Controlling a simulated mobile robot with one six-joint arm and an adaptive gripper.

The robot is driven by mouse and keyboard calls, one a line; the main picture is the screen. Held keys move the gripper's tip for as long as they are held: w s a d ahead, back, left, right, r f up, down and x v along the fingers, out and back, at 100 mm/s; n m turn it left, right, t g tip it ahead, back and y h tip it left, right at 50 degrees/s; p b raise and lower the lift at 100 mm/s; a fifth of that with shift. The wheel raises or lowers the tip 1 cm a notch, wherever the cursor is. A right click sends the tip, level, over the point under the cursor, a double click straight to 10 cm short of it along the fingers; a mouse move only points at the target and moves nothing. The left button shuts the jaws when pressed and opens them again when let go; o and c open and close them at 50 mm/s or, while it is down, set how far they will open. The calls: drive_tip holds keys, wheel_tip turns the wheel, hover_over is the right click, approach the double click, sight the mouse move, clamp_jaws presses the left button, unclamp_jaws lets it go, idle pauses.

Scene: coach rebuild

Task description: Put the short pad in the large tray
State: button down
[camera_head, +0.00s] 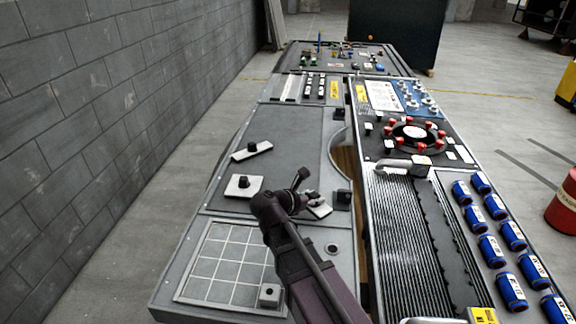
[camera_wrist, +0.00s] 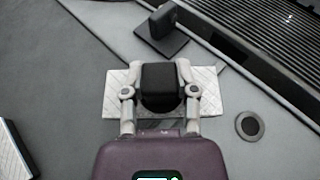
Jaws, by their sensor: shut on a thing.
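My gripper (camera_head: 307,196) is shut on the black knob of a pale quilted pad (camera_head: 320,210), right of the middle of the grey bench. In the wrist view my gripper (camera_wrist: 159,84) has one finger on each side of the knob, and the pad (camera_wrist: 207,90) spreads out beneath. I cannot tell whether this pad touches the surface. Two other pale pads with black knobs lie to the left: a narrow one (camera_head: 262,149) and a squarer one (camera_head: 234,191). A wide shallow grid-lined tray (camera_head: 203,268) lies at the near left; I cannot confirm it is the large tray.
A small grey block (camera_head: 270,295) with a knob stands on the grid's near right corner. A black bracket (camera_wrist: 168,38) stands just beyond the held pad. A ribbed panel (camera_head: 398,230) and several blue cans (camera_head: 492,247) lie right. A grey wall (camera_head: 100,90) runs along the left.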

drive_tip(key=w+a, duration=0.2)
drive_tip(key=w, duration=0.2)
drive_tip(key=w+a+f+b, duration=0.1)
drive_tip(key=w+a, duration=0.1)
drive_tip(key=w, duration=0.3)
drive_tip(key=w+a, duration=0.3)
drive_tip(key=w, duration=0.1)
drive_tip(key=shift+w+a+f, duration=0.1)
drive_tip(key=shift+w+f, duration=0.1)
drive_tip(key=shift+w, duration=0.05)
drive_tip(key=shift+f+b, duration=0.15)
drive_tip(key=shift+b, duration=0.15)
drive_tip(key=shift+f+b, duration=1.65)
drive_tip(key=shift+f, duration=0.1)
drive_tip(key=shift+c, duration=2)
unclamp_jaws()
drive_tip(key=shift+r, duration=0.2)
drive_tip(key=shift+s+a+r, duration=0.1)
drive_tip(key=shift+s+a, duration=0.05)
drive_tip(key=shift+s, duration=0.05)
drive_tip(key=p+v, duration=0.4)
drive_tip(key=v, duration=0.7)
drive_tip(key=shift+s+a+r+p, duration=0.1)
drive_tip(key=shift+s+a+p, duration=0.1)
drive_tip(key=shift+p, duration=0.15)
